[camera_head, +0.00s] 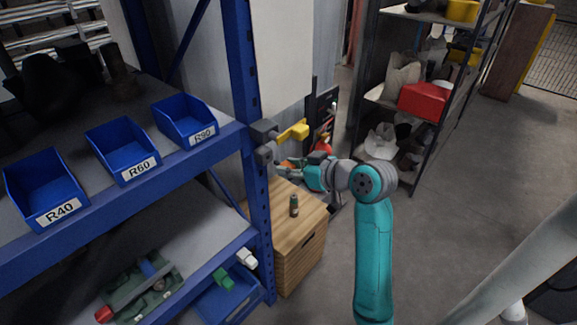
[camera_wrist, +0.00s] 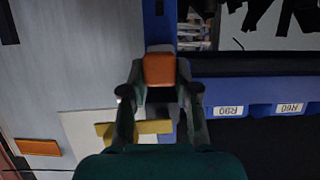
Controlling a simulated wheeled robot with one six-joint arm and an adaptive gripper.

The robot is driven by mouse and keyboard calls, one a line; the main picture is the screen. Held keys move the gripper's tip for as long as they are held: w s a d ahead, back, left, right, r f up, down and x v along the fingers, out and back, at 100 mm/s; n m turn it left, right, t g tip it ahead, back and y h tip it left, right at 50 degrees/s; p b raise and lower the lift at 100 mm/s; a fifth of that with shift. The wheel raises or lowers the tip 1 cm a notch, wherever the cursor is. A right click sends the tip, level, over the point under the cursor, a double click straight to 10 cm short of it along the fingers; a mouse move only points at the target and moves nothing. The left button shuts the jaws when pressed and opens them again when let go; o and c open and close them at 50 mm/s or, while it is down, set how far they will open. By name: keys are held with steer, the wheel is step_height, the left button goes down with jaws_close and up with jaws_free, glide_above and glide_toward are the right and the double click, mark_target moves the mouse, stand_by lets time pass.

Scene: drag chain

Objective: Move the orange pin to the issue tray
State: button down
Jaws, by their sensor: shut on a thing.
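The orange pin (camera_wrist: 160,69) shows in the wrist view as a blocky orange piece between the two fingertips of my gripper (camera_wrist: 160,88). My gripper is shut on it. In the head view my gripper (camera_head: 287,167) is beside the blue rack post, just below a grey bracket (camera_head: 265,140) with a yellow piece (camera_head: 293,132). Only a little orange shows at the fingertips there. I cannot tell whether the pin touches the bracket. A blue tray (camera_head: 242,291) on the lower shelf holds green and white pieces; no label marks it as the issue tray.
Blue bins R40 (camera_head: 45,190), R60 (camera_head: 123,151) and R90 (camera_head: 185,120) stand on the upper shelf. The blue post (camera_head: 257,215) is close to my gripper. A wooden cabinet (camera_head: 300,245) with a small dark bottle (camera_head: 294,206) stands below. Open floor lies right.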

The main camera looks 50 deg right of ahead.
steer(key=shift+s, duration=2.15)
